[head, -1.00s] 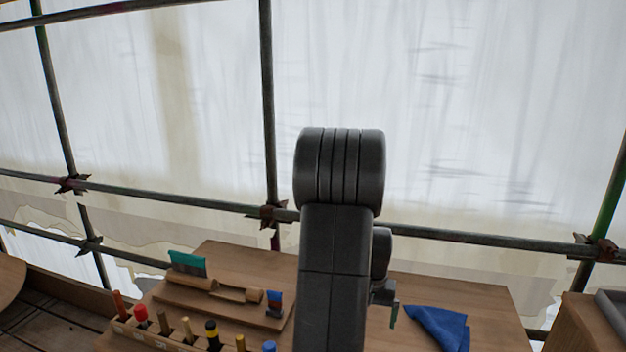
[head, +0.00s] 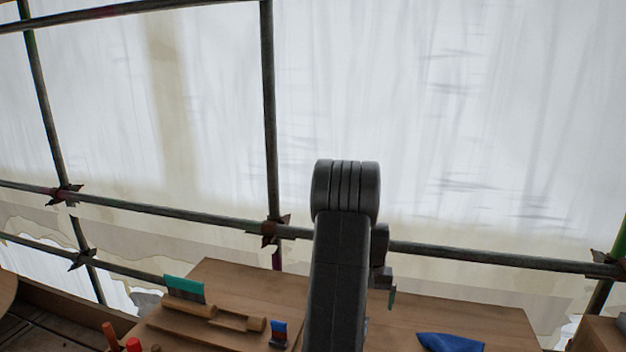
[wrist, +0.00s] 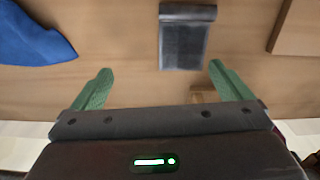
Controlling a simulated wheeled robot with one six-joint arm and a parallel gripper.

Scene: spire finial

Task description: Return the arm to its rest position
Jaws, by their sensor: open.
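My gripper (wrist: 158,85) shows in the wrist view with its two green fingers spread wide apart and nothing between them. It is over the wooden bench (wrist: 125,78). In the head view my dark arm rises in front of the bench (head: 420,312), and only a small green part of the gripper shows beside the arm. The arm hides the middle of the bench.
A blue cloth (head: 450,342) lies on the bench right of my arm. A teal-bladed tool (head: 185,290) and a small blue tool (head: 279,333) are on the left. A dark grey object (wrist: 186,40) lies ahead of the fingers. Scaffold tubes (head: 480,256) run behind.

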